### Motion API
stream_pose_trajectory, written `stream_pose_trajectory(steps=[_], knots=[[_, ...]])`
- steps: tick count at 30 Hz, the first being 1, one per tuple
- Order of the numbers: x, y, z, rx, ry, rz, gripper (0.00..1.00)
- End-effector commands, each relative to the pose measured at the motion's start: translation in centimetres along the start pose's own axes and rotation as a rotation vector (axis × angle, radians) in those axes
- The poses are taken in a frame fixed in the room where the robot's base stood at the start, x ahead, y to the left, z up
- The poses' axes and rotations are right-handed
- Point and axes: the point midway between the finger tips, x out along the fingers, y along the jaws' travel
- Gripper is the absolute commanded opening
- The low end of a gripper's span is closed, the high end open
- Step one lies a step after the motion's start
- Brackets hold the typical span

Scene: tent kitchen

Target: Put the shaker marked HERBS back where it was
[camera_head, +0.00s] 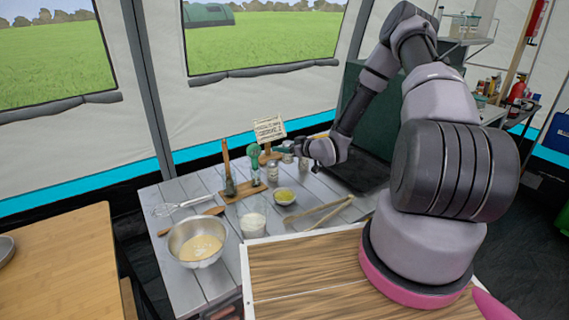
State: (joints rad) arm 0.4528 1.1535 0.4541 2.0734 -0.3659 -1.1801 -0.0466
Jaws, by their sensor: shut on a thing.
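My gripper (292,148) is at the far side of the grey slatted table, beside the sign, shut on a small shaker (288,157). The shaker looks upright, and I cannot tell whether its base touches the table. Another small shaker (272,173) stands on the table, nearer and to the left. A third small container (304,163) stands just right of the held one, below my wrist. All are too small to read, so I cannot see which is marked HERBS.
A sign on a wooden stand (269,131) rises behind the shakers. A wooden board (240,191) holds upright tools. A dark hob (360,170) lies right.

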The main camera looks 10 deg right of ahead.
Motion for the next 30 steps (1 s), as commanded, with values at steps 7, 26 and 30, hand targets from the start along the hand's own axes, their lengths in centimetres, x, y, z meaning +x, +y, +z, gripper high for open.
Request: stream_pose_trajectory(steps=[7,26,30], knots=[[0.7,0.0,2.2,0.001,0.001,0.000,0.00],[1.6,0.0,5.2,0.000,0.001,0.001,0.66],[1.6,0.0,5.2,0.000,0.001,0.001,0.66]])
